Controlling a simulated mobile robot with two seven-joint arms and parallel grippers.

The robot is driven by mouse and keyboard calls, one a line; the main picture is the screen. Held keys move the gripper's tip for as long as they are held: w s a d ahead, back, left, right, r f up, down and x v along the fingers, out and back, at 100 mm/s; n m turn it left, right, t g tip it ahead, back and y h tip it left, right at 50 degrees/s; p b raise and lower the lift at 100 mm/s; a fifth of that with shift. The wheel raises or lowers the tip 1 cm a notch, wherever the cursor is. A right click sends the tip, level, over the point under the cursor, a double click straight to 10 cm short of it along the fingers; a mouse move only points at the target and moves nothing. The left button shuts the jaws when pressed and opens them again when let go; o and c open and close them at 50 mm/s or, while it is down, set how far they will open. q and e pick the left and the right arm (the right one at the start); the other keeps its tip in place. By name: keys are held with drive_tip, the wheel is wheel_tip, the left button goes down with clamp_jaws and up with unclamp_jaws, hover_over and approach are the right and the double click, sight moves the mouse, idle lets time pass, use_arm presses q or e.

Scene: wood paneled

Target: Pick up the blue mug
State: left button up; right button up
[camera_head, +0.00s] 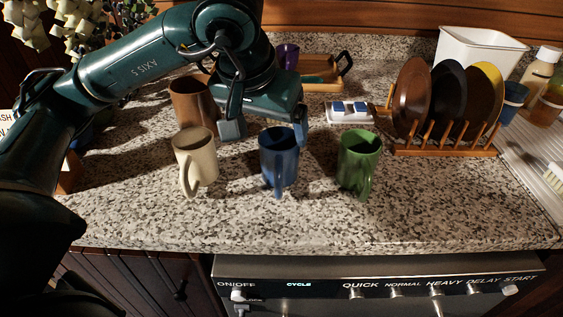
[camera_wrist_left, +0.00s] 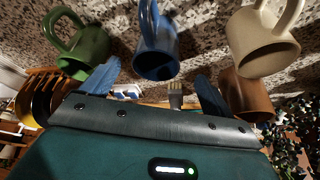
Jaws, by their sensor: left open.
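The blue mug (camera_head: 279,160) stands upright on the granite counter between a cream mug (camera_head: 197,160) and a green mug (camera_head: 359,160). Its handle points toward the counter's front edge. My left gripper (camera_head: 266,132) is open and empty, just behind and above the blue mug, with one finger near its rim. In the left wrist view the blue mug (camera_wrist_left: 157,45) appears upside down beyond the gap between the two blue fingers (camera_wrist_left: 155,90). No contact with the mug is visible. My right gripper is not in view.
A brown cylindrical vessel (camera_head: 192,103) stands behind the cream mug, close to my arm. A wooden dish rack (camera_head: 446,150) with several plates is at the right. A purple cup (camera_head: 288,57) and wooden tray (camera_head: 325,84) are behind. The counter's front strip is clear.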

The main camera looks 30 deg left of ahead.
sight(278, 152)
use_arm(q)
drive_tip(key=x, duration=0.8)
drive_tip(key=shift+s+d+f, duration=0.1)
drive_tip(key=shift+d+f, duration=0.05)
drive_tip(key=c, duration=1.2)
